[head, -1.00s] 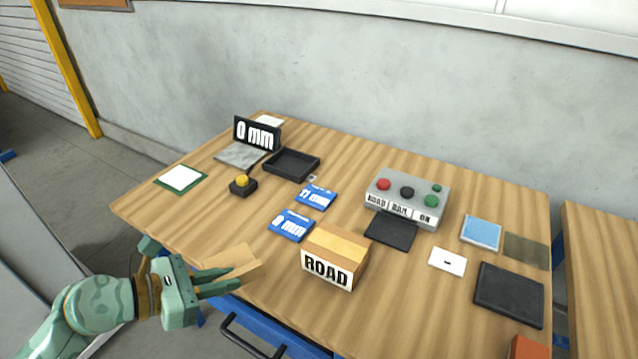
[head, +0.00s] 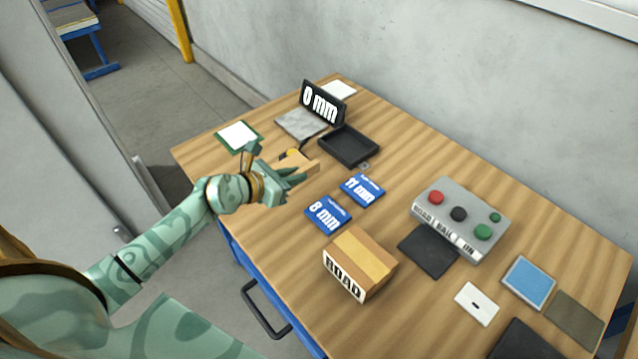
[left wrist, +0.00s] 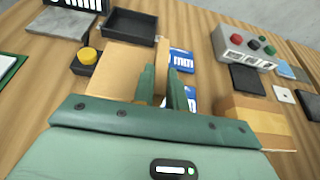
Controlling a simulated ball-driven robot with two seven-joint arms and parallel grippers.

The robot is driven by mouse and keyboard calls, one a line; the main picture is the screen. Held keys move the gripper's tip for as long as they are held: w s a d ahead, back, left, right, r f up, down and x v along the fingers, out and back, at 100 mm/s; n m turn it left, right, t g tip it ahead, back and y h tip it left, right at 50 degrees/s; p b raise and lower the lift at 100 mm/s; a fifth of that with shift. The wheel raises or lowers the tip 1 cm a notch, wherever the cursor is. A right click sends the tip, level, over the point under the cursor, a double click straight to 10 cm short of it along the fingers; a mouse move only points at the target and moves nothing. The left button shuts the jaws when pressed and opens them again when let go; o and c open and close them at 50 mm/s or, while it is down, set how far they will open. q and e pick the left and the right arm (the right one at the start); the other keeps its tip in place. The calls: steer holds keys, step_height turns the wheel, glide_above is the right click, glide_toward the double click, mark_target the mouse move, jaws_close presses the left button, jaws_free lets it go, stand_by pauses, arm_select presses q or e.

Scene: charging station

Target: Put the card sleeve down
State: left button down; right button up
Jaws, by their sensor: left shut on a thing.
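The card sleeve, a flat tan piece (head: 304,168), is held in my left gripper (head: 298,178) above the left part of the table. In the left wrist view the tan sleeve (left wrist: 112,68) stands between and left of the green fingers (left wrist: 166,88), which are shut on it. In the head view the sleeve partly hides the yellow button behind it. I cannot tell the exact gap between sleeve and table. My right gripper is not in view.
A black tray (head: 349,147) and a 0 mm display (head: 322,104) stand behind. Blue cards marked 8 mm (head: 327,214) and 11 mm (head: 362,189) lie to the right. A ROAD box (head: 360,262) and button panel (head: 460,218) stand farther right. Bare wood shows at the table's left edge.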

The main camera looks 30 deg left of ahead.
arm_select(q)
steer(key=b, duration=0.5)
glide_above(314, 190)
steer(key=f, duration=0.7)
steer(key=shift+s, duration=0.3)
steer(key=f+b, duration=0.3)
steer(key=f, duration=0.1)
steer(key=shift+w+d, duration=0.1)
steer(key=shift+w, duration=0.25)
steer(key=shift+r, duration=0.2)
steer(key=shift+f, duration=0.25)
steer(key=c, duration=1.4)
jaws_free()
steer(key=shift+r, duration=0.1)
steer(key=shift+c, duration=0.2)
